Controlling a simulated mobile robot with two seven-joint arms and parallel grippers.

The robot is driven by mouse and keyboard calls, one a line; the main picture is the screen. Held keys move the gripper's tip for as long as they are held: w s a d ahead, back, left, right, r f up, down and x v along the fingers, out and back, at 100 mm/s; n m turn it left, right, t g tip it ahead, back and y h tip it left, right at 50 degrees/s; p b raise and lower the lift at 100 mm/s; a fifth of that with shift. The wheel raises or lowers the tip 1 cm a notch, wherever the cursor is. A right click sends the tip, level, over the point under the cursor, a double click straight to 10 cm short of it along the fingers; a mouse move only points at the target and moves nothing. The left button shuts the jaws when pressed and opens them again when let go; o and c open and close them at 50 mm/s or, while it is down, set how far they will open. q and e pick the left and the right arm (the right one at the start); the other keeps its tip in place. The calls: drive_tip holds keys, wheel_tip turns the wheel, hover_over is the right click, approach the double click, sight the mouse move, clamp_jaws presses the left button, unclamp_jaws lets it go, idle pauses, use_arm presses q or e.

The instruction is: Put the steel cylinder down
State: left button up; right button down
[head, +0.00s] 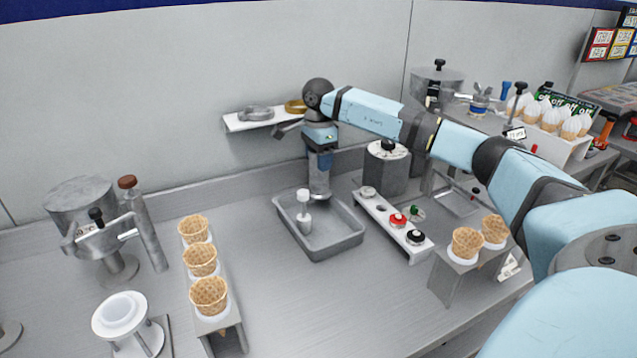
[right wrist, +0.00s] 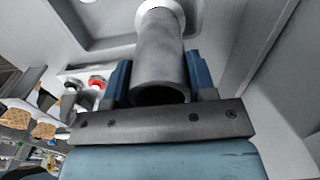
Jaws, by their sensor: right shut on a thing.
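The steel cylinder (head: 319,184) is a grey, hollow tube. My right gripper (head: 320,160) points down and is shut on it, with the cylinder's lower part showing below the fingers. It hangs over the back part of a grey metal tray (head: 345,246); I cannot tell whether it touches the tray. In the right wrist view the cylinder (right wrist: 160,55) sits between the two blue fingers (right wrist: 160,80), its open end facing the camera. My left gripper is not in view.
A white-topped plunger (head: 304,222) stands in the tray. A white strip with knobs (head: 398,219) lies to the right. Waffle cones stand in a rack (head: 219,318) at left and another rack (head: 458,265) at right. A wall shelf (head: 262,120) is behind. Counter in front of the tray is clear.

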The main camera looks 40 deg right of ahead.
sight(319, 181)
wheel_tip(319, 181, down, 7)
drive_tip(key=shift+r, duration=0.2)
idle(0.3)
drive_tip(key=shift+c, duration=2.2)
unclamp_jaws()
drive_tip(key=shift+f, duration=0.2)
wheel_tip(319, 181, up, 12)
drive_tip(key=shift+r, duration=0.2)
